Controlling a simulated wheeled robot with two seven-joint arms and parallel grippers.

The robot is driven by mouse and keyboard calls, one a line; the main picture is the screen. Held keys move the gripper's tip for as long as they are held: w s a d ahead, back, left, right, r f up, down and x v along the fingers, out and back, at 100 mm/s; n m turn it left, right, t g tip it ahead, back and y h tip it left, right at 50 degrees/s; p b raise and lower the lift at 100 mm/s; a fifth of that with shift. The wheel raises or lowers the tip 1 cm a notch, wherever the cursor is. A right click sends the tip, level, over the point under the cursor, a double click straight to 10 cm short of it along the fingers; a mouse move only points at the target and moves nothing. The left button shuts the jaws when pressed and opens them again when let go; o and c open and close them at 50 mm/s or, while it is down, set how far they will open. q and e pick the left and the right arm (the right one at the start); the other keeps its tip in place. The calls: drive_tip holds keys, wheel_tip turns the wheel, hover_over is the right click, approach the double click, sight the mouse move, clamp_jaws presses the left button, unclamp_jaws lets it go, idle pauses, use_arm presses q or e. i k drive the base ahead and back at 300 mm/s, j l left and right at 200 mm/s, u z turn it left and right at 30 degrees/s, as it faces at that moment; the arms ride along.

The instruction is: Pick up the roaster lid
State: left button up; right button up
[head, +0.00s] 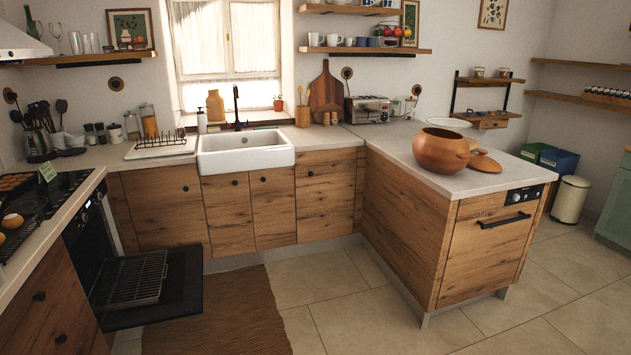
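A terracotta-coloured round pot (440,151), likely the roaster, stands on the counter at the right. A matching flat lid (484,161) lies beside it on the right, close to the counter's far right edge. The pot's body hides the lid's left part. A smaller rounded brown shape, perhaps the lid's knob (474,145), shows just above it. Neither of my grippers appears in the head view.
The peninsula counter (400,152) has bare room left of the pot. A white bowl (448,123) stands behind the pot. The oven door (155,288) hangs open at lower left with a rack out. A brown rug (225,318) and tiled floor lie in front.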

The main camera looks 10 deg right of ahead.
sight(480, 162)
drive_tip(key=i, duration=1.85)
